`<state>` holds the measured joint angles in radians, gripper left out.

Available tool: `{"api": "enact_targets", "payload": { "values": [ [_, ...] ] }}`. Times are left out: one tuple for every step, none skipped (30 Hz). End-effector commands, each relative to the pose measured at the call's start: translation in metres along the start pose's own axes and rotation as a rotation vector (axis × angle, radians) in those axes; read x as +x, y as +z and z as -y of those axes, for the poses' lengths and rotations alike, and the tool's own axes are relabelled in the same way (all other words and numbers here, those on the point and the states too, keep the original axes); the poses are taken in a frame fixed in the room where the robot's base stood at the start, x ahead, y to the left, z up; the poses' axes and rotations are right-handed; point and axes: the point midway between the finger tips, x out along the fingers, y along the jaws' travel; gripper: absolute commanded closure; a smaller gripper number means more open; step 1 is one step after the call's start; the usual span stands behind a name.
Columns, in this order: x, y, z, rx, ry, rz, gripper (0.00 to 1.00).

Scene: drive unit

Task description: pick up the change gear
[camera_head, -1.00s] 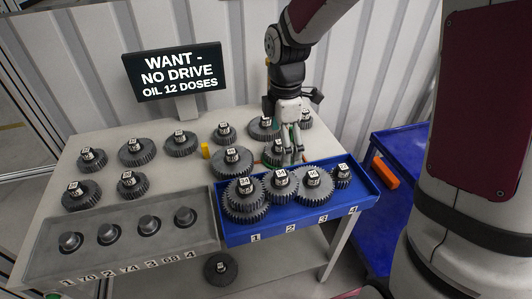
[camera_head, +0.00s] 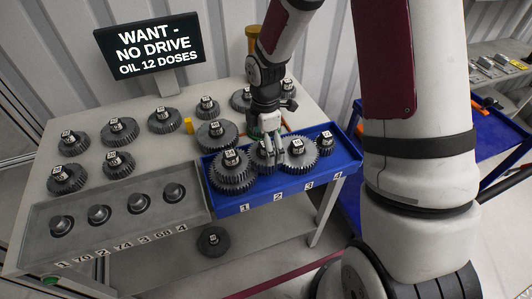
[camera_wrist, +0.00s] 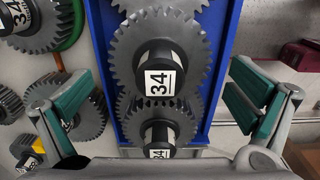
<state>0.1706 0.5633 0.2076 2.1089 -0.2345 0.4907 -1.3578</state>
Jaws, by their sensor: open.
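Several dark grey change gears with white number labels stand on the table and in the blue tray (camera_head: 243,205). My gripper (camera_head: 272,153) is over the tray, at the gear at position 2 (camera_head: 261,163), and partly hides it. The wrist view shows my gripper (camera_wrist: 162,98) open, its green-padded fingers wide apart. A gear labelled 34 (camera_wrist: 190,50) lies between and slightly ahead of the fingers. Another gear with a 34 label (camera_wrist: 160,150) shows below it, nearer my palm. Both appear upright on their hubs, and I see no finger contact.
A grey tray (camera_head: 130,235) with several empty-looking round posts is at the left. Loose gears (camera_head: 120,130) stand behind it. A sign (camera_head: 150,45) reads "WANT - NO DRIVE, OIL 12 DOSES". A blue cart (camera_head: 350,215) is at the right.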

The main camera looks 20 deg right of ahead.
Motion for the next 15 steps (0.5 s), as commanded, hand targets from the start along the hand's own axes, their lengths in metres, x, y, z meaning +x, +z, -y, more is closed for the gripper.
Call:
{"api": "enact_targets", "payload": {
  "values": [
    [0.007,0.001,0.002,0.000,-0.004,0.001,0.00],
    [0.011,0.000,0.001,0.000,-0.003,0.000,0.00],
    [0.016,0.000,0.001,0.000,-0.003,0.000,0.00],
    [0.019,0.000,0.001,0.000,-0.002,0.000,0.00],
    [0.021,0.000,0.001,0.000,-0.001,0.000,0.00],
    [0.024,0.000,0.000,0.000,0.000,0.000,0.00],
    [0.025,0.000,0.000,0.001,0.000,0.000,0.00],
    [0.025,0.001,0.000,0.001,0.001,0.000,0.00],
    [0.026,0.001,0.000,0.001,0.001,0.000,0.00],
    [0.026,0.001,0.000,0.001,0.001,0.000,0.00],
    [0.026,0.001,0.000,0.001,0.002,0.000,0.00],
    [0.026,0.001,0.000,0.001,0.002,0.000,0.00],
    [0.026,0.001,0.000,0.001,0.002,0.000,0.00],
    [0.026,0.001,0.000,0.001,0.002,0.000,0.00],
    [0.026,0.001,0.000,0.001,0.002,0.000,0.07]
  ]
}}
